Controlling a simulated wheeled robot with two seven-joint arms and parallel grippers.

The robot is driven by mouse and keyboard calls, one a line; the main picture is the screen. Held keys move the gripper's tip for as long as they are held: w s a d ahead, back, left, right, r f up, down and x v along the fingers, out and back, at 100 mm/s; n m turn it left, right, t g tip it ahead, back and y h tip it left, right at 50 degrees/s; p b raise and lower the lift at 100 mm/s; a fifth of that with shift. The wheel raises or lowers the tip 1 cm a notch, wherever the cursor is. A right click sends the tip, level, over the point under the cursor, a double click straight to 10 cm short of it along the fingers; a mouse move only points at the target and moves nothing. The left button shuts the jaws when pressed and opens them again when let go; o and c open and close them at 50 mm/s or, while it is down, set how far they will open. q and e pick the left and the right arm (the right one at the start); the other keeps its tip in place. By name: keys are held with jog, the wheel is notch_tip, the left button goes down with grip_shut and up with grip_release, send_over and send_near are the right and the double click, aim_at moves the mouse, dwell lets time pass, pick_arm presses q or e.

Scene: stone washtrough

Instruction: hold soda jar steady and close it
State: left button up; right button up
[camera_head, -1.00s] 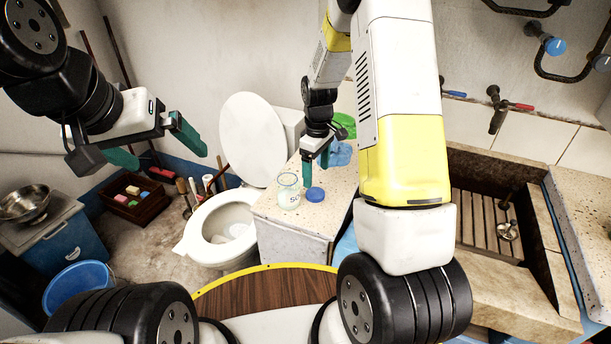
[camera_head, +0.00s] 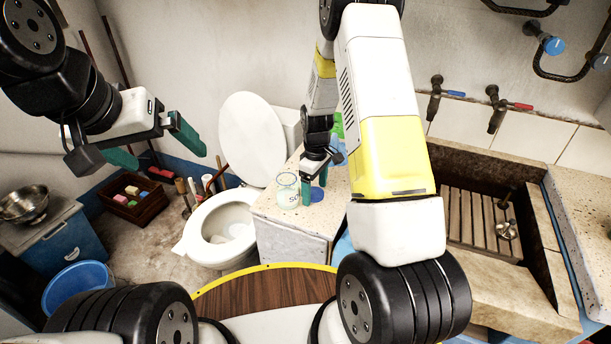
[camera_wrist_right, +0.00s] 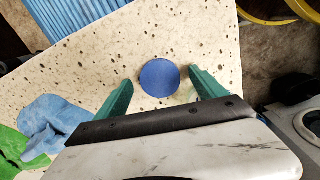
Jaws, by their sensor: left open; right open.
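The soda jar (camera_head: 288,190) is a clear glass jar with lettering on its front. It stands upright and open-topped near the front left of the speckled stone counter. A round blue lid (camera_head: 319,194) lies flat on the counter just right of the jar; it also shows in the right wrist view (camera_wrist_right: 160,77). My right gripper (camera_head: 314,186) is open above the lid, and in the right wrist view its green fingers (camera_wrist_right: 158,90) stand on either side of it, apart from it. My left gripper (camera_head: 164,150) is open and empty, in the air left of the toilet, far from the jar.
Blue cloth (camera_wrist_right: 55,118) and a green item (camera_wrist_right: 16,152) lie on the counter behind the lid. A white toilet (camera_head: 222,228) with raised lid stands left of the counter. A stone washtrough (camera_head: 480,210) is at right.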

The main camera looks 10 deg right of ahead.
aim_at(315, 192)
jog(key=c, duration=1.4)
jog(key=shift+r, duration=0.65)
notch_tip(315, 192, up, 2)
jog(key=shift+r, duration=0.15)
jog(key=s+d, duration=0.1)
jog(key=s, duration=0.4)
jog(key=s+d+r, duration=0.1)
jog(key=s, duration=0.4)
jog(key=s+d, duration=0.1)
jog(key=s, duration=0.4)
jog(key=shift+s+d+r, duration=0.2)
jog(key=shift+s+d, duration=0.1)
jog(key=shift+d, duration=0.05)
